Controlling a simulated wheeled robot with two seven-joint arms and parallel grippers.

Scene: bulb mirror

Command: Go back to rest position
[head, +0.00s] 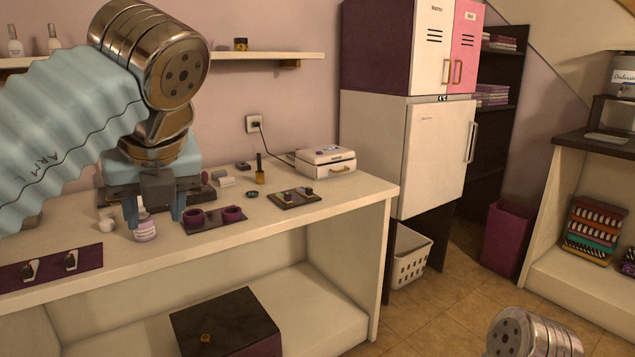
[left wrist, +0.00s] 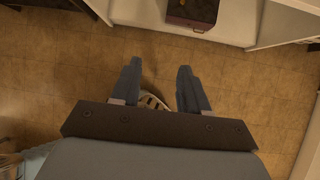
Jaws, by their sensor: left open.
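My left gripper (head: 154,214) hangs at the left of the head view with its two blue fingers spread and pointing down. The left arm comes in from the left in a pale blue sleeve with a metal joint. In the left wrist view the same gripper (left wrist: 160,68) has its fingers apart over the tiled floor, with nothing held between them. A small pale striped thing shows low between the fingers there, too hidden to name. Of my right arm only a metal joint shows at the lower right of the head view; its gripper is out of view.
The white counter (head: 300,228) carries a small jar (head: 145,231), a dark tray (head: 295,198) and a white device (head: 325,161). A dark box (head: 226,322) sits on its lower shelf; it also shows in the wrist view (left wrist: 192,12). A white basket (head: 410,258) and purple bin (head: 508,238) stand beyond. Floor (left wrist: 60,60) is clear.

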